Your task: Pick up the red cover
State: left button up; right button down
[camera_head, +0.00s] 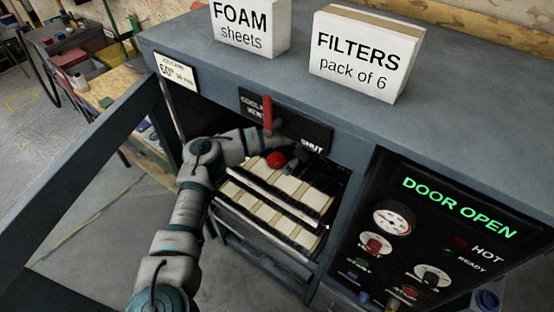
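A small rounded red object (276,160), which looks like the red cover, sits on the slatted rack (277,211) inside the open cabinet. My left arm reaches in from the bottom left, and its forearm crosses the opening above the rack. The dark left gripper (302,152) is just right of and slightly above the red object. It is in shadow, so its fingers and any contact with the red object are unclear. My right gripper is not in view.
A red lever (267,115) stands on a dark panel above the opening. The open door (100,150) extends left. Boxes marked filters (366,57) and foam (249,27) stand on top. A control panel (430,237) at right reads "DOOR OPEN". The cabinet's edges bound the opening.

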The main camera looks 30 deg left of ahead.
aim_at(277, 159)
pick_arm(q)
jog(key=shift+w+a+f, duration=0.1)
jog(key=shift+w+a, duration=0.1)
jog(key=shift+a, duration=1)
jog(key=a, duration=0.3)
jog(key=shift+w, duration=0.1)
jog(key=shift+a+f+p, duration=0.4)
jog(key=shift+a+f, duration=0.35)
jog(key=shift+f, duration=0.25)
jog(key=shift+a+f, duration=0.2)
jog(key=shift+f, duration=0.25)
jog(key=shift+d, duration=0.15)
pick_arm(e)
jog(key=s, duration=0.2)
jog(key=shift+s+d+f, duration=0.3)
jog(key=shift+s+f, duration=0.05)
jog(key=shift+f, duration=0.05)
pick_arm(q)
jog(key=c, duration=1.4)
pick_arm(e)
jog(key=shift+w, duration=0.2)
pick_arm(q)
jog(key=shift+r, duration=0.15)
